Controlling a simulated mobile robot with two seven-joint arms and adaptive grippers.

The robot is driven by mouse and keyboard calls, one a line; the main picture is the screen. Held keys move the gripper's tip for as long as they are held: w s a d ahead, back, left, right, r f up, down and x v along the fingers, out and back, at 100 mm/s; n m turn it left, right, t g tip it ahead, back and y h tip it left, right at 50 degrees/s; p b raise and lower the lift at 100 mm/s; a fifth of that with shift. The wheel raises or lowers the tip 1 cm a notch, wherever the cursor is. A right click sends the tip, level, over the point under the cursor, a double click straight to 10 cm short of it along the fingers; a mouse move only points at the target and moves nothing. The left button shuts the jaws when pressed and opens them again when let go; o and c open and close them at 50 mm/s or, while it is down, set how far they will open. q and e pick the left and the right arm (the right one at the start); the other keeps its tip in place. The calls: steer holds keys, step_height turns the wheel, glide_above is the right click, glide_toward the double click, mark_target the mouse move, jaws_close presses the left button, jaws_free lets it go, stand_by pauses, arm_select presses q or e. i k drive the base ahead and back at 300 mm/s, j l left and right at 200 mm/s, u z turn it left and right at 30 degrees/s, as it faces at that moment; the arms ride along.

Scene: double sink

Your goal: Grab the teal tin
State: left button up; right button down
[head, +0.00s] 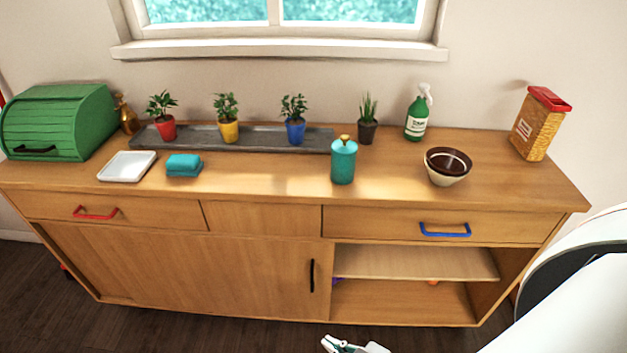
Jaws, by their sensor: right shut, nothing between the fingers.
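The teal tin (343,163) stands upright on the wooden counter, near its front edge and a little right of the middle. It is a cylinder with a lid and a small gold knob on top. My right gripper (338,343) shows only in part at the bottom edge of the head view. It is low in front of the cabinet, well below the tin and apart from it. It is shut and empty. My left gripper is not in view.
A grey tray (258,138) with potted plants lies behind the tin. Stacked bowls (447,167) stand to its right, a green spray bottle (417,117) behind. Folded teal cloths (184,165) and a white dish (127,166) lie left. The counter beside the tin is clear.

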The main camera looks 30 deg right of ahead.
mark_target(342, 167)
steer(key=l+z, duration=0.2)
steer(key=l, duration=0.3)
steer(key=i+l+z, duration=0.2)
steer(key=l, duration=0.3)
steer(key=l+z, duration=0.25)
steer(key=l, duration=0.25)
